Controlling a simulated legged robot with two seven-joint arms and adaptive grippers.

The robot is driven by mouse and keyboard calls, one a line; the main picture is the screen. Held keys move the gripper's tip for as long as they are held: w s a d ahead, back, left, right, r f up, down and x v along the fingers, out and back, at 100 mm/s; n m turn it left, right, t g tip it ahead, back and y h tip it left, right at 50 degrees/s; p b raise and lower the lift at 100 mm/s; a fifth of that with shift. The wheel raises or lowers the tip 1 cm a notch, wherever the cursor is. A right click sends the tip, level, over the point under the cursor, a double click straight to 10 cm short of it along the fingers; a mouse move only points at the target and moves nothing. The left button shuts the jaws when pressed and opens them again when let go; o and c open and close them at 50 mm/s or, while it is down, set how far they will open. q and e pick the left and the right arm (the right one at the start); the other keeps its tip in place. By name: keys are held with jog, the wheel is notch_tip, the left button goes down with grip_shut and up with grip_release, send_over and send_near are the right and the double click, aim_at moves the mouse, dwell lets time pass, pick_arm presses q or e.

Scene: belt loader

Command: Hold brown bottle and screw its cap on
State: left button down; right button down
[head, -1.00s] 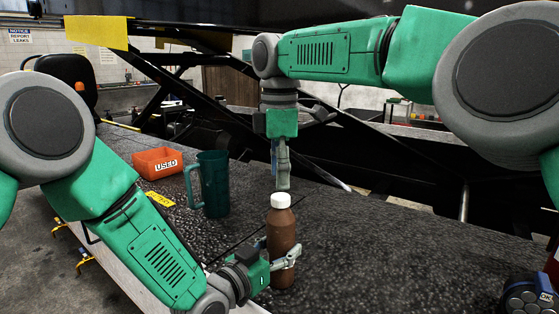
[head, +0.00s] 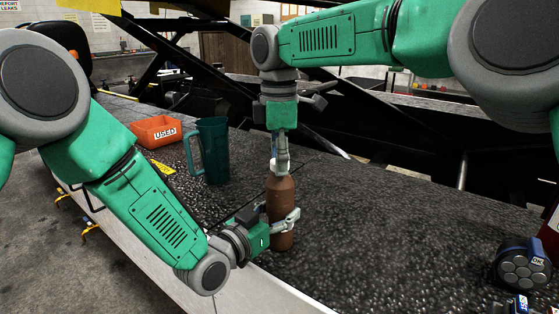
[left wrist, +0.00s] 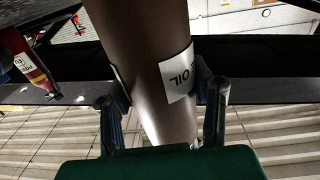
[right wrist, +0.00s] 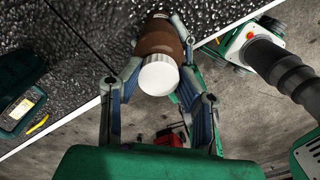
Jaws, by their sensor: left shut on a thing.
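The brown bottle (head: 280,208) stands upright on the dark belt, with its white cap (right wrist: 158,76) on top. Whether the cap is tight cannot be seen. My left gripper (head: 285,222) is shut around the lower part of the bottle. In the left wrist view, the bottle (left wrist: 150,85) fills the space between the fingers, with a white label at its side. My right gripper (head: 278,165) points straight down over the bottle's top. In the right wrist view, its fingers (right wrist: 158,78) are on either side of the cap, very close to it. Whether they grip it is unclear.
A teal mug (head: 212,150) and an orange bin marked USED (head: 157,131) stand left of the bottle. A yellow label (head: 163,168) lies nearby. A blue and black round device (head: 522,265) is at the far right.

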pick_arm(q)
jog(key=shift+s+d, duration=0.1)
pick_arm(e)
jog(key=shift+w, duration=0.1)
jog(key=m, duration=0.2)
jog(key=shift+r+m, duration=0.1)
jog(key=shift+m, duration=0.2)
jog(key=m, duration=0.4)
jog(key=shift+m, duration=0.3)
pick_arm(q)
jog(key=shift+s+d, duration=0.1)
pick_arm(e)
jog(key=m, duration=0.5)
jog(key=shift+a, duration=0.1)
jog(key=c, duration=1.2)
grip_release()
jog(key=shift+o, duration=0.3)
